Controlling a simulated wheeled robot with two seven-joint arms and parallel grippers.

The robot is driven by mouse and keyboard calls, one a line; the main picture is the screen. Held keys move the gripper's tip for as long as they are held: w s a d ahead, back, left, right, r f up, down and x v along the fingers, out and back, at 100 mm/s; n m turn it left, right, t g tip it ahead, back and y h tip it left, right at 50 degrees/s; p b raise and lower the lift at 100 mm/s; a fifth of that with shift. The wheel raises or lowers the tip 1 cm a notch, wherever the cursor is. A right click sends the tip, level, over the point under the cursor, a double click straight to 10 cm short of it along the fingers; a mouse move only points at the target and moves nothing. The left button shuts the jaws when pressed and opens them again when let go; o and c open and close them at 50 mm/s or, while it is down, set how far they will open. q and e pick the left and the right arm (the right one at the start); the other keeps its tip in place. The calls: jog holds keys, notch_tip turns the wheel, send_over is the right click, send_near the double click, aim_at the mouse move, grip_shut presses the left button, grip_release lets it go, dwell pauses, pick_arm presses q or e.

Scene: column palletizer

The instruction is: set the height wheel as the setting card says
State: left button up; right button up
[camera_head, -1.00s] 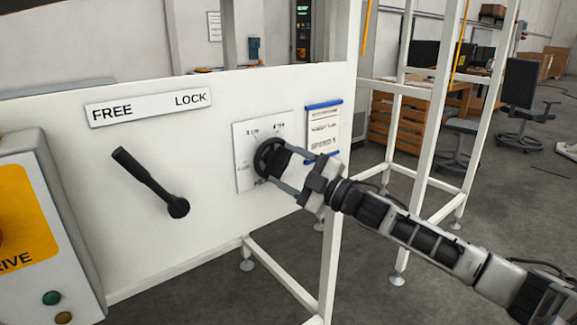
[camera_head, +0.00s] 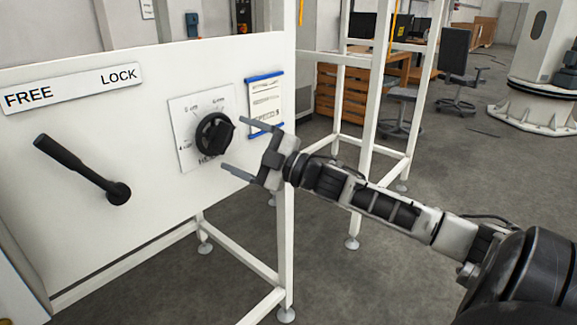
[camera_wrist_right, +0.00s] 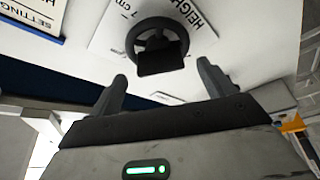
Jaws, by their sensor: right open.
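The height wheel (camera_head: 214,134) is a black round knob with a raised block, on a white scale plate (camera_head: 184,112) on the white panel. It also shows in the right wrist view (camera_wrist_right: 158,42), ahead of the fingers. My left gripper is not in view.
A black lever (camera_head: 82,170) sits left of the wheel under a FREE and LOCK label (camera_head: 70,88). White frame posts (camera_head: 286,215) stand below and right of the panel. Wooden crates (camera_head: 343,92) and an office chair (camera_head: 456,75) are in the background.

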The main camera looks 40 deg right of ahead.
jog(key=v, duration=1.3)
jog(key=shift+s+d, duration=0.1)
